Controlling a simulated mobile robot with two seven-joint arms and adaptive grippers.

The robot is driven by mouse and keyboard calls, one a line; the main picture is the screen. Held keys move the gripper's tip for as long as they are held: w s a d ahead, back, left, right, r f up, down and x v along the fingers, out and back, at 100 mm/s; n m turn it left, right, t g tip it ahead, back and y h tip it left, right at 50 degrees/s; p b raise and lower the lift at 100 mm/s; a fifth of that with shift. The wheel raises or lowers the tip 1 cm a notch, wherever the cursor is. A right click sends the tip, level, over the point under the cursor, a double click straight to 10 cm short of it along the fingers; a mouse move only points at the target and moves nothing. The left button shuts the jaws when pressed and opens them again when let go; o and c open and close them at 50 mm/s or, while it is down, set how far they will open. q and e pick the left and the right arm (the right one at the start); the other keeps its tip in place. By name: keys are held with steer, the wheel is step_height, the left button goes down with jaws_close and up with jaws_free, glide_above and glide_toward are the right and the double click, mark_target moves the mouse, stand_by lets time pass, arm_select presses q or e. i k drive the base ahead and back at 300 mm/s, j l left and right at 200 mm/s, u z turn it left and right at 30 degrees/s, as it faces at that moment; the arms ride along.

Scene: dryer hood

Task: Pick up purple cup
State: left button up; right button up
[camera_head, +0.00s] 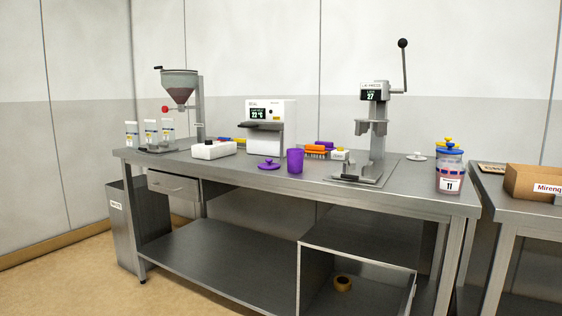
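The purple cup (295,161) stands upright near the front edge of the metal workbench (225,173), around the middle. A purple lid (269,164) with a knob lies on the bench just left of the cup, apart from it. Neither of my grippers shows in the head view, so nothing is seen holding the cup.
A white device (285,113) stands behind the cup. A lever press (377,130) stands to its right, and a hopper (179,84) to the left. A white container (213,150) sits left of the lid. A jar (449,172) stands at the right end. Floor in front is clear.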

mark_target(294, 156)
steer(key=i+j, duration=0.1)
steer(key=j, duration=0.3)
steer(key=i+j, duration=0.1)
steer(key=j, duration=0.25)
steer(key=i+j+z, duration=0.1)
steer(key=j, duration=0.3)
steer(key=i+j, duration=0.2)
steer(key=i, duration=0.2)
steer(key=i+j+z, duration=0.1)
steer(key=i, duration=0.3)
steer(key=i+j, duration=0.3)
steer(key=i, duration=0.1)
